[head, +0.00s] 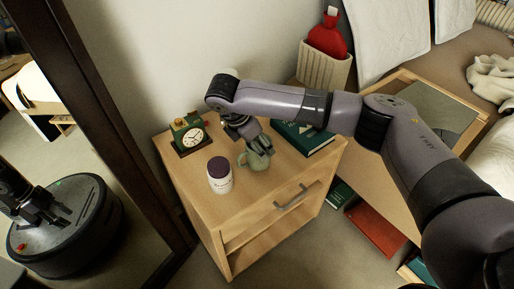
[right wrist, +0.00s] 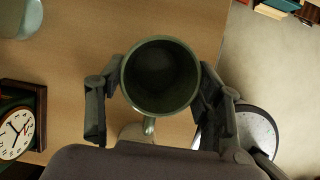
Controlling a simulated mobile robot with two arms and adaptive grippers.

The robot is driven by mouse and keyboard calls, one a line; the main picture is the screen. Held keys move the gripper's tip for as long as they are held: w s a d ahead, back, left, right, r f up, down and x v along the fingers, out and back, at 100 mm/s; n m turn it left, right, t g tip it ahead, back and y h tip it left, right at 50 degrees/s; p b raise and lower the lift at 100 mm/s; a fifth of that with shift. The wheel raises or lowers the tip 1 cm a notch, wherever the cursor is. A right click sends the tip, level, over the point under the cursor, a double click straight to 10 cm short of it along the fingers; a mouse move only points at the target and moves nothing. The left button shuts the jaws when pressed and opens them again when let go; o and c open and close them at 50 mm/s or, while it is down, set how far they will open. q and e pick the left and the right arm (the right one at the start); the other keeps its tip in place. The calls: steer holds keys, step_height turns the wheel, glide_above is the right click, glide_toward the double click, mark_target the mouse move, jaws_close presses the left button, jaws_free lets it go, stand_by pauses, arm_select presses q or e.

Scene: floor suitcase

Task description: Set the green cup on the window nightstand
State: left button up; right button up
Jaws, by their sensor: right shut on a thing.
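The grey-green cup (head: 258,161) is upright at the wooden nightstand (head: 250,199), its handle toward the left in the head view. My right gripper (head: 257,148) reaches over the cup and is shut on it. In the right wrist view the cup (right wrist: 160,77) sits between the two fingers, open mouth toward the camera, and looks empty. I cannot tell whether its base touches the nightstand top (right wrist: 75,60). My left gripper is not directly in view.
A jar with a purple lid (head: 219,175) stands close left of the cup. A clock (head: 190,134) stands at the back left, a green book (head: 303,138) at the back right. A dark-framed mirror (head: 111,130) is at left. The front right of the top is clear.

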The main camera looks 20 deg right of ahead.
steer(key=shift+f, duration=0.75)
arm_select(q)
steer(key=shift+r, duration=0.55)
steer(key=shift+f, duration=0.2)
arm_select(e)
steer(key=o, duration=1.4)
steer(key=shift+a+r, duration=0.1)
steer(key=shift+r, duration=0.15)
arm_select(q)
step_height(320, 180, down, 8)
steer(key=s+p, duration=0.1)
steer(key=p, duration=0.1)
steer(key=shift+s+r, duration=0.2)
arm_select(e)
steer(key=v, duration=1.1)
steer(key=shift+a+r, duration=0.15)
steer(key=shift+r, duration=0.1)
